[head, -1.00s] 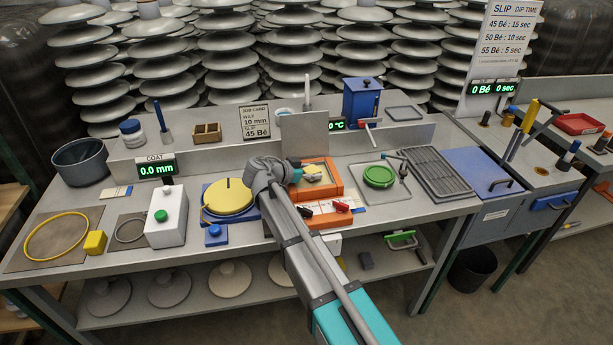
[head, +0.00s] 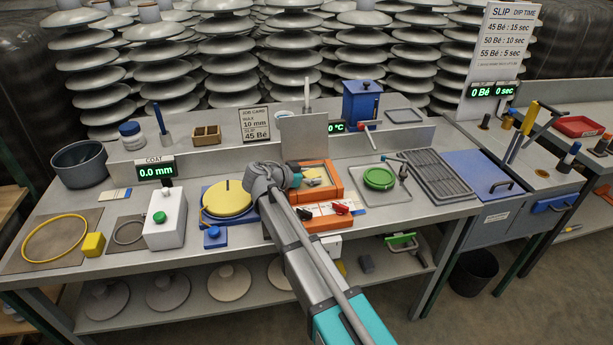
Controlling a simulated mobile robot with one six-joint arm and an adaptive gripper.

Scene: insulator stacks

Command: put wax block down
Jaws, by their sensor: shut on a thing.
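My gripper (head: 298,175) is at the left side of an orange-framed unit (head: 334,176) near the middle of the bench. It is shut. A small pale yellow piece, which looks like the wax block (head: 314,173), shows at its tip, inside the orange frame's outline. My wrist and arm hide the fingers and part of the unit. I cannot tell whether the block touches the surface under it.
A yellow round plate (head: 227,199) on a blue base stands left of my arm. A white box with a green button (head: 165,220) and a yellow cube (head: 93,244) are further left. A green disc (head: 379,179) and a grey rack (head: 437,174) lie to the right. An upright grey panel (head: 303,137) stands behind.

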